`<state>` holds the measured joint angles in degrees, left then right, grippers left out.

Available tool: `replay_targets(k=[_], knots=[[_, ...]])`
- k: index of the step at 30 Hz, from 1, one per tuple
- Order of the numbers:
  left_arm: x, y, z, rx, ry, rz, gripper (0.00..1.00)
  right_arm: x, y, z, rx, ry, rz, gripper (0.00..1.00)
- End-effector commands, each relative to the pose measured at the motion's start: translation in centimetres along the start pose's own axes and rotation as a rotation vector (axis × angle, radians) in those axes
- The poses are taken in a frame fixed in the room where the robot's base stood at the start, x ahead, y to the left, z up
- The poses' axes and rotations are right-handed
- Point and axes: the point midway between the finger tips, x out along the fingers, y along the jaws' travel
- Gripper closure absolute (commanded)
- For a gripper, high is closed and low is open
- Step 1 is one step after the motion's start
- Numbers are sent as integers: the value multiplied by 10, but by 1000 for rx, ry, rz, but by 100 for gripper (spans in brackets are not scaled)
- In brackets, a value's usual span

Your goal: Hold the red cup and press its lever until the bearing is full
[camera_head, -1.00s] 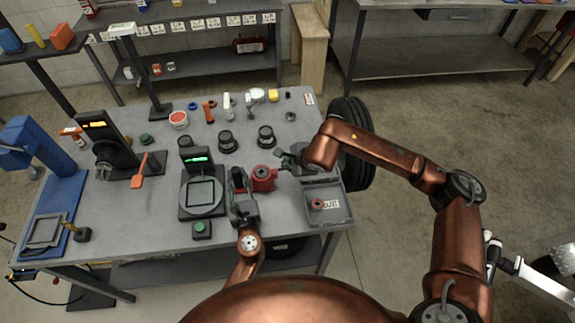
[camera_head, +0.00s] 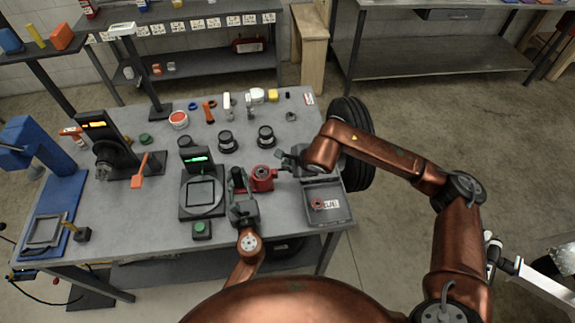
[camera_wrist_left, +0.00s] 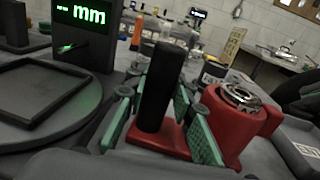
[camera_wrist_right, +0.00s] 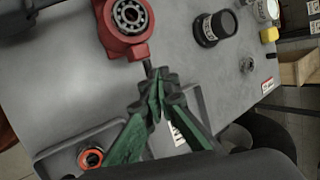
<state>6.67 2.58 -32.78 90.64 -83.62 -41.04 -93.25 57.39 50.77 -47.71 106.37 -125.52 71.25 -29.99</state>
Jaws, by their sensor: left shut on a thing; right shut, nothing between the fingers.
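The red cup (camera_head: 263,173) stands on the grey table with a round metal bearing (camera_wrist_right: 130,15) in its top. The cup also shows in the left wrist view (camera_wrist_left: 226,122), with its upright black handle (camera_wrist_left: 157,88). My left gripper (camera_head: 240,185) is shut on the handle, its green fingers on either side of it. My right gripper (camera_wrist_right: 156,76) is shut and empty, its fingertips just beside the cup.
A grey tray (camera_head: 340,217) with an orange-red ring (camera_wrist_right: 91,158) lies at the table's right end. A round gauge with a green display (camera_head: 197,160) stands left of the cup. Two black pots (camera_head: 228,142) (camera_head: 265,137) stand behind it.

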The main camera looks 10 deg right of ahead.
Motion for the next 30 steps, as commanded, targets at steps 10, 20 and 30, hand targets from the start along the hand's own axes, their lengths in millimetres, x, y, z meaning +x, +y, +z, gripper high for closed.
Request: replay_targets(k=[10,20,30], knots=[[0,2,-2,0,2,5,100,-8,-6,3,1,9,3,100],[0,2,-2,2,2,5,100,-19,-14,13,1,4,2,100],[0,1,-2,2,2,2,100,-21,-16,15,0,1,1,100]])
